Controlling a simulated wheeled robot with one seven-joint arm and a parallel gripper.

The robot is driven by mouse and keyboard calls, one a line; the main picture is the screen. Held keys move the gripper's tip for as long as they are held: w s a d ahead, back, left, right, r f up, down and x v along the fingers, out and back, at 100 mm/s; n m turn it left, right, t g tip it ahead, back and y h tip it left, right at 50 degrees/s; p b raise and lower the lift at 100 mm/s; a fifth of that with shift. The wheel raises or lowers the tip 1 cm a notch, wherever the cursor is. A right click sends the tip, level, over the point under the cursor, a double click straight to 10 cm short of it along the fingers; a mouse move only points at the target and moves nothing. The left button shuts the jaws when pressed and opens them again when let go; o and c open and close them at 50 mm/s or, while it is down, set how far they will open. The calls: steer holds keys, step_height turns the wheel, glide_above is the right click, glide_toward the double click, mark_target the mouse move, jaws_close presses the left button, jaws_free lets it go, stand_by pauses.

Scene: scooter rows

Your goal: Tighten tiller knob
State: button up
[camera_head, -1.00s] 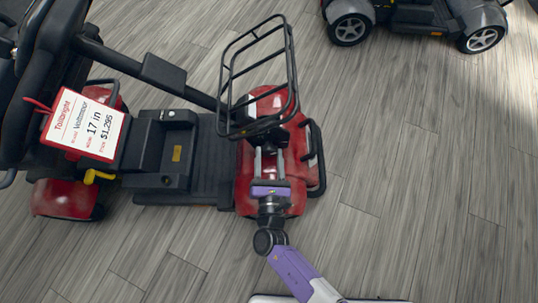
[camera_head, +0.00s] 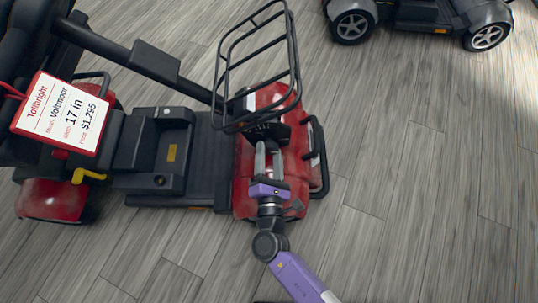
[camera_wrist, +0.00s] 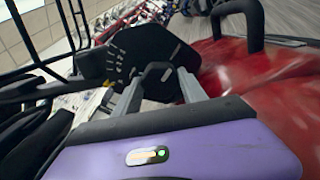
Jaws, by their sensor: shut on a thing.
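The red mobility scooter (camera_head: 250,190) stands across the left and middle of the head view. Its black tiller (camera_head: 155,62) leans up to the left. A black plate with pale marks at the tiller's foot shows in the wrist view (camera_wrist: 120,55). The dark tiller knob (camera_wrist: 155,73) is in front of this plate, between my fingertips. My gripper (camera_head: 268,148) reaches over the red front body below the basket, and its two grey fingers are shut on the knob. The knob is mostly hidden in the head view. I cannot tell how tight it is.
A black wire basket (camera_head: 258,70) stands right above my fingers. A black bumper bar (camera_head: 319,160) is to their right. A price card (camera_head: 62,113) hangs at the left. Another scooter (camera_head: 420,18) is at the top right. The wooden floor (camera_head: 420,180) is clear at the right.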

steer(key=shift+s, duration=0.1)
stand_by(0.3)
steer(key=o, duration=1.4)
steer(key=shift+c, duration=0.2)
steer(key=s, duration=0.2)
steer(key=s+p, duration=0.1)
steer(key=s, duration=0.2)
steer(key=s+p, duration=0.1)
steer(key=s, duration=0.1)
steer(key=shift+s+d, duration=0.35)
